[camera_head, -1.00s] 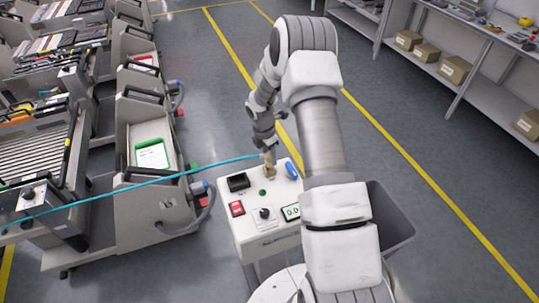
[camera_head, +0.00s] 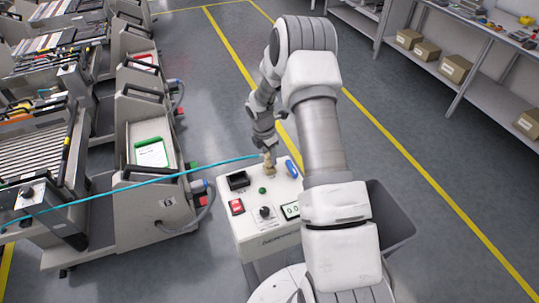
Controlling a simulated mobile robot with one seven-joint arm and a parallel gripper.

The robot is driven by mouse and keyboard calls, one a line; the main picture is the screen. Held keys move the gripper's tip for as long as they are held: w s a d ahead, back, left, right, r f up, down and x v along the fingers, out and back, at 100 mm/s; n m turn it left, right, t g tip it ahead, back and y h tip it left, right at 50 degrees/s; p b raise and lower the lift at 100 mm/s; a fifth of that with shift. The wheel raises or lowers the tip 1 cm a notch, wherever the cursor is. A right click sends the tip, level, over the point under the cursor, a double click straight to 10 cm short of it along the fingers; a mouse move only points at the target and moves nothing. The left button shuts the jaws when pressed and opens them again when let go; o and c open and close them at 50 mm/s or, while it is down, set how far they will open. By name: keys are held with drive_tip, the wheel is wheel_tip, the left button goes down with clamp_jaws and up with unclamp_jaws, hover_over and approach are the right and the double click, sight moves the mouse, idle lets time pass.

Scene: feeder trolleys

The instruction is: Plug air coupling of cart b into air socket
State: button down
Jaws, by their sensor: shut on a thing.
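My gripper (camera_head: 266,147) is over the rear part of a white control box (camera_head: 252,230), in front of my base. It is shut on a small brass-coloured air coupling (camera_head: 268,161) at the end of a cyan air hose (camera_head: 150,183). The coupling is at the top panel, where a tan fitting (camera_head: 269,171) shows, probably the air socket. The view is too small to tell whether the coupling is seated. The hose runs left to the nearest feeder trolley (camera_head: 150,220), presumably cart b.
The panel has a black socket (camera_head: 238,180), a blue connector (camera_head: 291,168), a green button (camera_head: 262,190), a red switch (camera_head: 237,206), a knob (camera_head: 265,212) and a partly hidden display (camera_head: 290,211). More trolleys stand at left. A shelf (camera_head: 480,40) lines the right.

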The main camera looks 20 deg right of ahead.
drive_tip(key=shift+f+b, duration=0.5)
drive_tip(key=shift+f, duration=0.15)
drive_tip(key=shift+c, duration=1.8)
unclamp_jaws()
